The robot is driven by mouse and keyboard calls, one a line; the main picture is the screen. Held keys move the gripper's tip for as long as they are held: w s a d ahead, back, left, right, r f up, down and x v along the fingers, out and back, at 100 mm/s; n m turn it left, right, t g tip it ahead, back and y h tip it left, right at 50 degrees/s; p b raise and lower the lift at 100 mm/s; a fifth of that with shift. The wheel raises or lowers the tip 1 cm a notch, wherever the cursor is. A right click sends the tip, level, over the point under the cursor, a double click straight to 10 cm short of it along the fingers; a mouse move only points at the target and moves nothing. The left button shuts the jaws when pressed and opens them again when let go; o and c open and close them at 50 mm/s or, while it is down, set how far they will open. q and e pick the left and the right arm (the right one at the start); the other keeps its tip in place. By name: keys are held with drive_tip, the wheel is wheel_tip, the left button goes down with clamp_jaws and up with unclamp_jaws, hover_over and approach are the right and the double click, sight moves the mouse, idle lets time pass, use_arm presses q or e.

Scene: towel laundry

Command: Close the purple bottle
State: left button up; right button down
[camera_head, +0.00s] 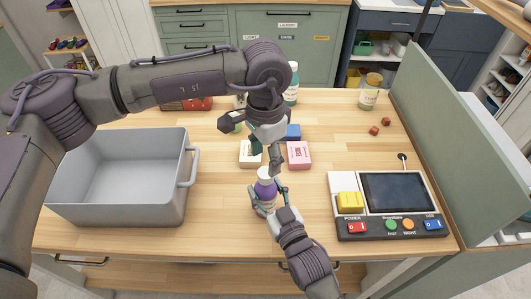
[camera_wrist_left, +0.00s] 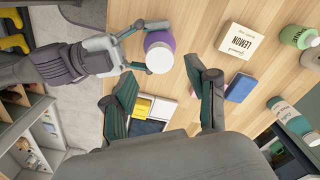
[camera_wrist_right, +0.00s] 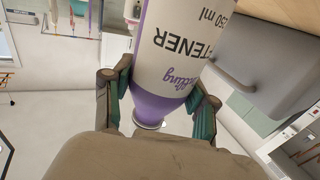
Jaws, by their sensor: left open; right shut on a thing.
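The purple bottle (camera_head: 265,190) stands upright near the front of the table, with a white label and purple shoulder. A round white cap (camera_wrist_left: 159,57) shows on its top; I cannot tell whether it is seated. My right gripper (camera_head: 268,195) is shut around the bottle's side, and the right wrist view shows the bottle (camera_wrist_right: 165,105) between its fingers. My left gripper (camera_head: 270,155) is open just above the bottle. In the left wrist view its spread fingers (camera_wrist_left: 163,78) are apart from the cap, which lies just beyond them. The left gripper partly hides the area behind the bottle.
A grey bin (camera_head: 115,205) stands at left. A control panel with screen (camera_head: 385,205) is at right, beside a green divider (camera_head: 460,150). Lemon (camera_head: 250,160) and pink (camera_head: 299,155) boxes lie behind the bottle. A teal bottle (camera_head: 291,95) and jar (camera_head: 369,97) stand farther back.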

use_arm(q)
drive_tip(key=n, duration=0.7)
drive_tip(key=shift+r, duration=0.25)
drive_tip(key=n, duration=0.5)
drive_tip(key=shift+r, duration=0.2)
drive_tip(key=n, duration=0.5)
drive_tip(key=shift+r, duration=0.2)
drive_tip(key=n, duration=0.5)
drive_tip(key=shift+r, duration=0.15)
drive_tip(key=n, duration=0.5)
drive_tip(key=shift+r, duration=0.2)
drive_tip(key=n, duration=0.4)
drive_tip(key=shift+r+n, duration=0.2)
drive_tip(key=shift+n, duration=0.2)
drive_tip(key=n, duration=0.4)
drive_tip(key=shift+r+n, duration=0.15)
drive_tip(key=shift+n, duration=0.25)
drive_tip(key=n, duration=0.6)
drive_tip(key=shift+r, duration=0.25)
